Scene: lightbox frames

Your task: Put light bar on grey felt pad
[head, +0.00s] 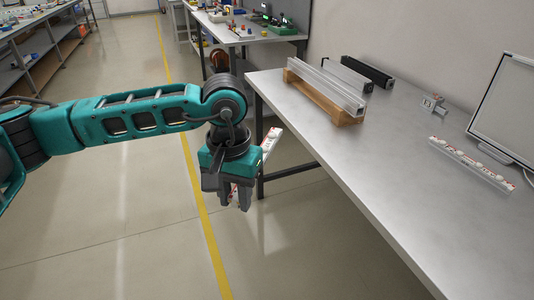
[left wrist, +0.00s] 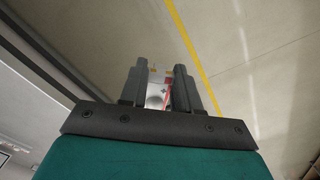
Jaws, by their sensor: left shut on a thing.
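My left gripper (head: 238,198) points down over the floor, left of the metal table's edge. It is shut on a light bar (head: 271,139), a white strip with red marks; its upper end shows behind the gripper, and the fingers hide its middle. In the left wrist view the white and red bar (left wrist: 157,92) sits between the two dark fingers (left wrist: 160,85). A similar clear strip with white and red parts (head: 472,164) lies on the table at the right. I cannot make out a grey felt pad. My right gripper is not in view.
The metal table (head: 375,165) has a bare middle and front. A wooden rack (head: 325,103) with clear and metal profiles stands at its back left, beside a black bar (head: 365,71). A framed panel (head: 507,105) and a small letter stand (head: 433,104) are at the right.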

